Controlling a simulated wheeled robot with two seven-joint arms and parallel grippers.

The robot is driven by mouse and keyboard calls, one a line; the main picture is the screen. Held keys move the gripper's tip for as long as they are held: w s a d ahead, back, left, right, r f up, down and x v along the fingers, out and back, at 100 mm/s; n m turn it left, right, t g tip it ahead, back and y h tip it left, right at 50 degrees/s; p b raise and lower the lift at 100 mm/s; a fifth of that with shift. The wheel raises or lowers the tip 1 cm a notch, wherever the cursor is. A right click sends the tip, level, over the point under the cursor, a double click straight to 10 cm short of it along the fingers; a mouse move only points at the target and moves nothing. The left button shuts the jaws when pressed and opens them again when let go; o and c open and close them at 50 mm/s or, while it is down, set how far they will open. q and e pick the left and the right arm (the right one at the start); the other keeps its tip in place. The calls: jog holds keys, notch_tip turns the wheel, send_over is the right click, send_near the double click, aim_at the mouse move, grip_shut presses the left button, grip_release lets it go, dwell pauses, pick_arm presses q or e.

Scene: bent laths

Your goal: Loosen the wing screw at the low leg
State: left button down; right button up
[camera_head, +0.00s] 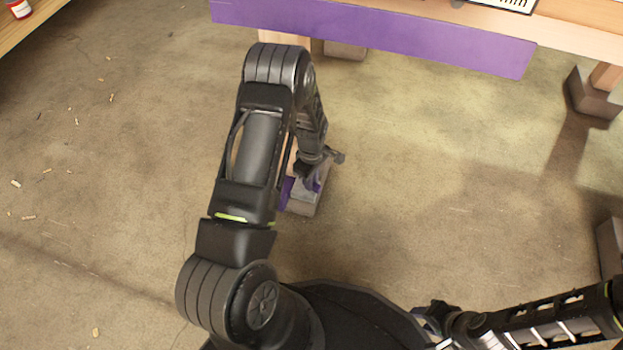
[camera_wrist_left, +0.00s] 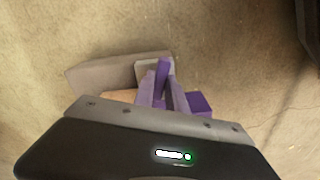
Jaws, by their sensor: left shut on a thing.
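The low leg stands on a grey foot block (camera_head: 303,205) on the floor, mostly hidden behind my left arm in the head view. In the left wrist view its grey block (camera_wrist_left: 105,72) and a bit of pale wood (camera_wrist_left: 122,96) show. My left gripper (camera_head: 312,180) is down at this leg. In the left wrist view its fingers (camera_wrist_left: 161,88) are shut on the purple wing screw (camera_wrist_left: 162,70), whose upper part shows between them. A purple piece (camera_wrist_left: 200,102) sits just right of the fingers. My right gripper (camera_head: 430,318) is at the lower right, its jaws unclear.
A wooden table with a purple front board (camera_head: 370,38) spans the top. Another table leg stands in a grey foot block (camera_head: 594,98) at the right. A wooden surface with a red-and-white container (camera_head: 19,8) is at the upper left. Small wood scraps lie on the open floor at left.

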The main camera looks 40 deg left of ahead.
pick_arm(q)
jog(key=shift+n+p, duration=0.45)
jog(key=shift+n, duration=1.45)
jog(key=c, duration=1.4)
grip_release()
jog(key=shift+o, duration=0.2)
